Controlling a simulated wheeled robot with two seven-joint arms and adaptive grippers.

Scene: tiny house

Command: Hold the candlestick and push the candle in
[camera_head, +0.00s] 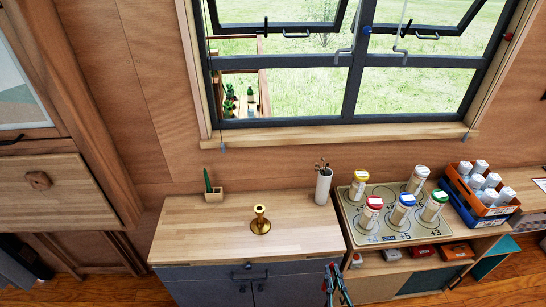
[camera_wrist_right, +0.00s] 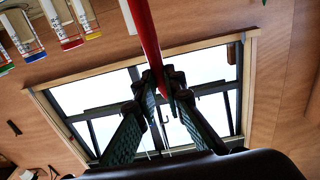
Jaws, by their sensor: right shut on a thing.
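A brass candlestick (camera_head: 260,222) stands upright on the wooden cabinet top (camera_head: 225,240); no candle is in it. My right gripper (camera_head: 334,279) is at the front right corner of that cabinet, apart from the candlestick and to its right. In the right wrist view my right gripper (camera_wrist_right: 158,88) is shut on a red candle (camera_wrist_right: 145,30), which runs up out of the top of the picture. My left gripper is not in view.
A small cactus pot (camera_head: 214,192) and a white cup (camera_head: 323,185) with thin sticks stand at the back of the cabinet top. To the right are a board (camera_head: 364,231) with several capped bottles and a crate (camera_head: 482,207) of bottles. The cabinet top around the candlestick is clear.

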